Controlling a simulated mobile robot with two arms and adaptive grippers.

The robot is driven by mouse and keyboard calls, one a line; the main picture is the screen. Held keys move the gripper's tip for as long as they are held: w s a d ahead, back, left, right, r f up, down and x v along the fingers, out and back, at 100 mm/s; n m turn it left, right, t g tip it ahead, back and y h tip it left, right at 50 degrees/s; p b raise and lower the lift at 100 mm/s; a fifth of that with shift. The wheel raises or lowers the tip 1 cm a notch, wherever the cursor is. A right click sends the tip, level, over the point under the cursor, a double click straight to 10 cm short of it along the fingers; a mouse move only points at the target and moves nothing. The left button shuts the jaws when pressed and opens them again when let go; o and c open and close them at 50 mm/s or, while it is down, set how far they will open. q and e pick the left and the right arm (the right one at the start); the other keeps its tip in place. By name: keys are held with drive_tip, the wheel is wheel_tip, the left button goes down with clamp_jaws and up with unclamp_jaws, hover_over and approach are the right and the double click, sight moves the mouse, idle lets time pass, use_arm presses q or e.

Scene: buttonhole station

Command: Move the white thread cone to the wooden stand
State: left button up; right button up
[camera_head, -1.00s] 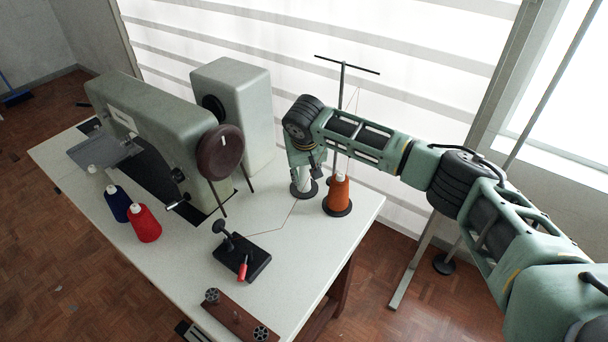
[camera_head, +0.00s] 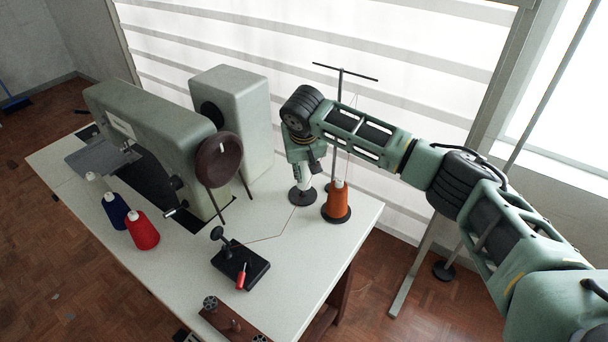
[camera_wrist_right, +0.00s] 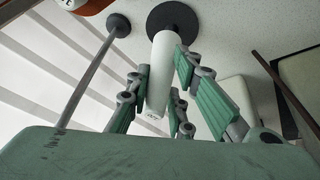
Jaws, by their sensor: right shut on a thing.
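My right gripper (camera_head: 303,172) is shut on the white thread cone (camera_wrist_right: 160,75) at the back right of the table. In the right wrist view the white cone lies between the green fingers (camera_wrist_right: 163,100). It shows in the head view as a small white part (camera_head: 302,182), mostly hidden by the gripper. Its base is over a round black disc (camera_head: 303,198); I cannot tell whether they touch. A brown wooden piece (camera_head: 246,328) with dark round parts, possibly the wooden stand, is at the front edge, partly cut off. My left gripper is not in view.
An orange cone (camera_head: 338,199) stands close right of the gripper, with a thin thread stand (camera_head: 341,90) behind. A black block (camera_head: 240,266) with a red-handled tool is mid-table. Red (camera_head: 142,232) and blue (camera_head: 115,210) cones stand left by the sewing machine (camera_head: 150,125).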

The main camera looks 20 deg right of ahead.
wheel_tip(320, 180, up, 5)
drive_tip(key=shift+a+r, duration=0.1)
wheel_tip(320, 180, up, 3)
drive_tip(key=shift+f+p, duration=0.15)
drive_tip(key=shift+p, duration=0.8)
